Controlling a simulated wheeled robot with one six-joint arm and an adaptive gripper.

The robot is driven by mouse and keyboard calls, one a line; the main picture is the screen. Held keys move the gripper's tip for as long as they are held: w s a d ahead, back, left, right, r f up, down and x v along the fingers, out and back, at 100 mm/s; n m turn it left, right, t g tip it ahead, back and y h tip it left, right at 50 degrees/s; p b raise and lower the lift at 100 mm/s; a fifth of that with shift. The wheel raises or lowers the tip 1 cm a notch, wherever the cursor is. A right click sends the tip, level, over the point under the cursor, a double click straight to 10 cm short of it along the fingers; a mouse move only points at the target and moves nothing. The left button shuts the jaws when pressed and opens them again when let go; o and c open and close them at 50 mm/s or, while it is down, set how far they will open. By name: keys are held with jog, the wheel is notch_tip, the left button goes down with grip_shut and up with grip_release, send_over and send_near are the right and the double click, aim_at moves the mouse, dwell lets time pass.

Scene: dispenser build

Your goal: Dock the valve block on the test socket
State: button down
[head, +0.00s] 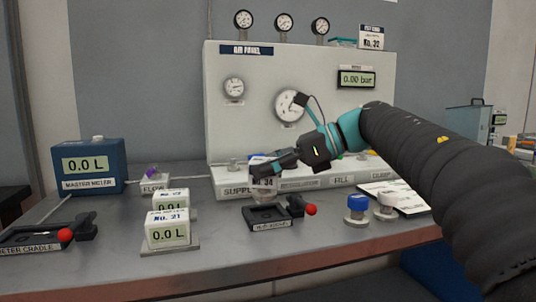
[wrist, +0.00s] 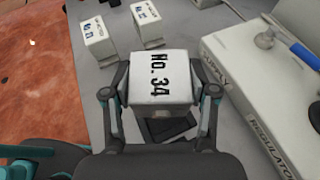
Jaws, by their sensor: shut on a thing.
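The valve block is a white block marked No. 34 (wrist: 160,78), held between the two fingers of my gripper (wrist: 160,98) in the wrist view. In the head view my gripper (head: 270,168) partly covers the block (head: 265,186). The dark test socket (head: 265,217), with a red-knobbed lever at its right, lies on the bench under the block. The block looks to be just above the socket; whether they touch is hard to tell. In the wrist view the socket (wrist: 172,130) shows partly behind and below the block.
White meter units (head: 167,228) stand left of the socket. A meter cradle (head: 35,237) and a blue master meter (head: 88,165) are far left.

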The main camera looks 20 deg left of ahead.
aim_at(269, 185)
jog(key=shift+f+b, duration=0.8)
jog(key=shift+f, duration=0.6)
jog(key=shift+d, duration=0.25)
jog(key=shift+f+b, duration=0.65)
jog(key=shift+b, duration=0.1)
dwell(0.8)
jog(key=c, duration=0.6)
grip_release()
jog(key=p+v, duration=0.2)
jog(key=v, duration=0.9)
jog(key=shift+f+p, duration=0.15)
jog(key=shift+p, duration=0.25)
